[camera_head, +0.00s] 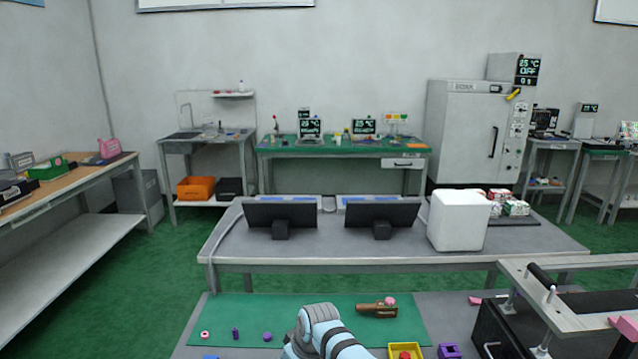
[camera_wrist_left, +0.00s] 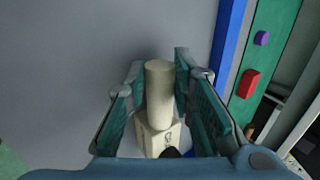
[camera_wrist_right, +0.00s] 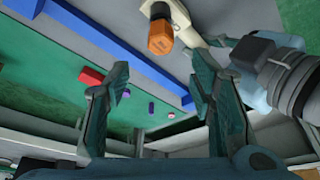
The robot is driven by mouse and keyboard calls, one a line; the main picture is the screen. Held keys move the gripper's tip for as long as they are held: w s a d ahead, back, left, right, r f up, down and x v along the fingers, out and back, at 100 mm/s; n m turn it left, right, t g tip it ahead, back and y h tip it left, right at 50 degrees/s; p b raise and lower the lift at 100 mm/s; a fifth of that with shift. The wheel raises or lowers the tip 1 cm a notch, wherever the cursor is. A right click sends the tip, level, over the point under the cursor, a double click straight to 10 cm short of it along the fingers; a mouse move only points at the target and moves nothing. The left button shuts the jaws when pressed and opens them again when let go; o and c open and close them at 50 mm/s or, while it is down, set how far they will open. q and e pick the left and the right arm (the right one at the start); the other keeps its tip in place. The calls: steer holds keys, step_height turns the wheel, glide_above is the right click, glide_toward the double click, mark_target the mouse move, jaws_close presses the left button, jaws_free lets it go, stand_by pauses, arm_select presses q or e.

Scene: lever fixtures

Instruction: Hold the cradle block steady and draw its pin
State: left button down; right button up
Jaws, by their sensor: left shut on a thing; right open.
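The cradle block (camera_wrist_left: 157,137) is cream, with a thick cream cylinder rising from it in the left wrist view. My left gripper (camera_wrist_left: 160,68) is shut on this cylinder, a finger on each side. In the right wrist view the cream piece (camera_wrist_right: 183,22) shows at the top, with my left gripper at its right end. An orange-brown pin head (camera_wrist_right: 161,38) sticks out from it toward the camera. My right gripper (camera_wrist_right: 160,78) is open and empty, below the pin head and apart from it. The head view shows neither gripper's fingers nor the block.
A blue bar (camera_wrist_right: 110,60) edges the green mat (camera_wrist_right: 45,75) below the pin. A red block (camera_wrist_right: 91,77) and small purple pieces lie there. In the head view a yellow tray (camera_head: 392,352), a purple block (camera_head: 449,351) and a brown piece (camera_head: 372,311) are nearby.

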arm_select(q)
steer(key=c, duration=1.3)
jaws_free()
